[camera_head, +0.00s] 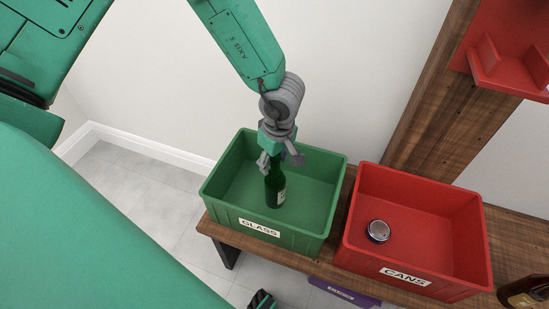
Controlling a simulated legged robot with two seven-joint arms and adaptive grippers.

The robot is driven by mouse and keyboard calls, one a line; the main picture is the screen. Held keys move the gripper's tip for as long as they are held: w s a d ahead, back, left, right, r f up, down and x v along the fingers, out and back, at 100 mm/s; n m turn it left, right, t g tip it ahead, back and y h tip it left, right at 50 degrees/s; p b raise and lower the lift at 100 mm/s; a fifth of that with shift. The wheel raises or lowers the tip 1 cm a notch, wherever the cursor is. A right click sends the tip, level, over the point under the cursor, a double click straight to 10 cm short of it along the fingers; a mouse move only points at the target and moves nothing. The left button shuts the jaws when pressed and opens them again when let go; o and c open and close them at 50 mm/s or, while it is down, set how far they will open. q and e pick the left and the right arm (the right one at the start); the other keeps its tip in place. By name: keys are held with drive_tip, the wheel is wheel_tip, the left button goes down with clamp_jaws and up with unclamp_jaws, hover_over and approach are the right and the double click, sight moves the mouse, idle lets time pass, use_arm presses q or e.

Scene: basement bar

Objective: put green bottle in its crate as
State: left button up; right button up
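The green bottle (275,187) is upright inside the green crate labelled GLASS (221,189), near the middle of it. A pale label shows on its lower side. My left gripper (280,163) points down over the crate, around the top of the bottle. Its grey fingers are spread, wider apart than the bottle's neck. The gripper hides the bottle's top. I cannot tell whether the bottle's base rests on the crate floor.
A red crate labelled CANS (444,222) stands to the right, with a can (378,231) inside. Both crates are on a wooden bench (507,232). A brown bottle (525,292) is at the lower right. A purple bin (342,292) shows below the bench. A wall stands behind.

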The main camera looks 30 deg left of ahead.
use_arm(q)
drive_tip(key=shift+o, duration=0.3)
drive_tip(key=shift+d+r, duration=0.25)
drive_tip(key=shift+d, duration=0.35)
drive_tip(key=shift+r, duration=0.2)
wheel_tip(320, 180, up, 7)
drive_tip(key=p, duration=0.2)
drive_tip(key=shift+a+f+p, duration=0.1)
drive_tip(key=shift+f+p, duration=0.05)
drive_tip(key=shift+p, duration=0.2)
drive_tip(key=r+p, duration=0.1)
drive_tip(key=r, duration=0.1)
drive_tip(key=d+r+p, duration=0.1)
drive_tip(key=r, duration=0.2)
drive_tip(key=shift+s+d+r, duration=0.15)
drive_tip(key=shift+s+r, duration=0.05)
drive_tip(key=shift+r, duration=0.1)
use_arm(e)
drive_tip(key=r, duration=0.4)
drive_tip(key=shift+d+r, duration=0.25)
drive_tip(key=shift+d, duration=0.15)
use_arm(q)
drive_tip(key=shift+a+f, duration=0.1)
drive_tip(key=shift+a, duration=0.1)
use_arm(e)
drive_tip(key=shift+a, duration=0.2)
